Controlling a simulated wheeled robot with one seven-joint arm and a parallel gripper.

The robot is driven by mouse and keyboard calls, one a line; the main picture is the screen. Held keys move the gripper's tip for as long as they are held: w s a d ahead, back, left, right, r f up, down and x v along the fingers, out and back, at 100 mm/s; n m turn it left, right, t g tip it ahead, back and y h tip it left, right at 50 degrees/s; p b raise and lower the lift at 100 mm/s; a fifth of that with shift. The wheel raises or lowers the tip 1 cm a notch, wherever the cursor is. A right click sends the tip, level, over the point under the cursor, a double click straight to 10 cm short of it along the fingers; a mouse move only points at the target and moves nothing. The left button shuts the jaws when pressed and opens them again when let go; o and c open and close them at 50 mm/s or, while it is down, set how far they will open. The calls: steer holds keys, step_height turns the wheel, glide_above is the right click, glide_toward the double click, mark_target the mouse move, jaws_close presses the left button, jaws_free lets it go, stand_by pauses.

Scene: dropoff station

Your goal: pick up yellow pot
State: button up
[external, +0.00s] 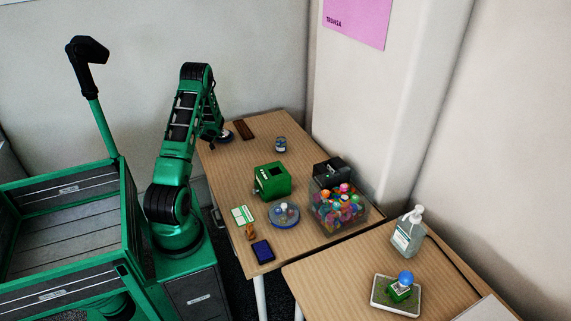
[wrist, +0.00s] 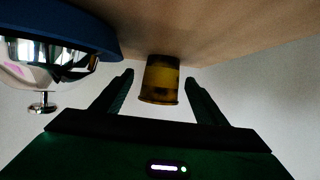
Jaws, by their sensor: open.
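The yellow pot (wrist: 160,80) is a small yellow and dark brown cylinder in the wrist view, against the wooden surface at the top of that picture. My gripper (wrist: 159,77) is open, with one finger on each side of the pot in the picture and visible gaps to both. I cannot tell how far the pot lies beyond the fingertips. In the external view my gripper (external: 212,137) is low over the far left part of the table, partly hidden by my arm. I cannot make out the pot there.
A blue-rimmed, shiny domed thing with a knob (wrist: 58,60) is close on the left in the wrist view.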

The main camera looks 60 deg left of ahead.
steer(key=shift+a+f, duration=0.25)
steer(key=shift+a, duration=0.3)
steer(key=c, duration=1.1)
steer(key=shift+r, duration=0.15)
